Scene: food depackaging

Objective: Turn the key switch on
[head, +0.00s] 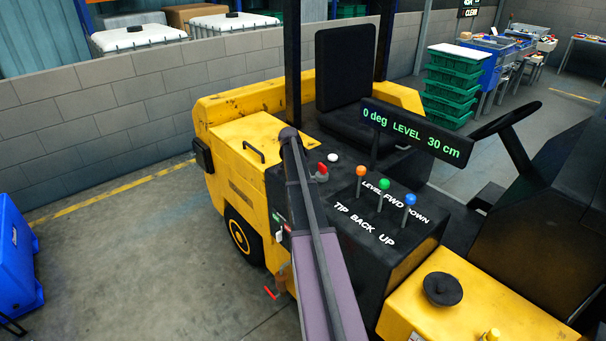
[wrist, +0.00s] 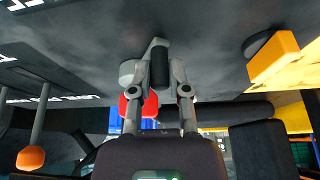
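The key switch is not clearly identifiable. In the wrist view a dark upright piece with a grey end (wrist: 160,66) sits between my fingers against the black console; I cannot tell whether it is the key or part of my fingertips. My gripper (wrist: 160,76) has its two grey fingers close on either side of this piece, and contact is unclear. A red knob (wrist: 150,104) shows behind the fingers, partly hidden. In the head view a red control (head: 322,170) and a white round button (head: 333,157) stand on the console, beside my arm, which hides part of the console.
Orange (head: 361,171), green (head: 384,184) and blue (head: 410,199) levers rise from the console. A display (head: 416,134) reads "0 deg LEVEL 30 cm". The seat (head: 345,70) is behind and the steering wheel (head: 508,120) to the right.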

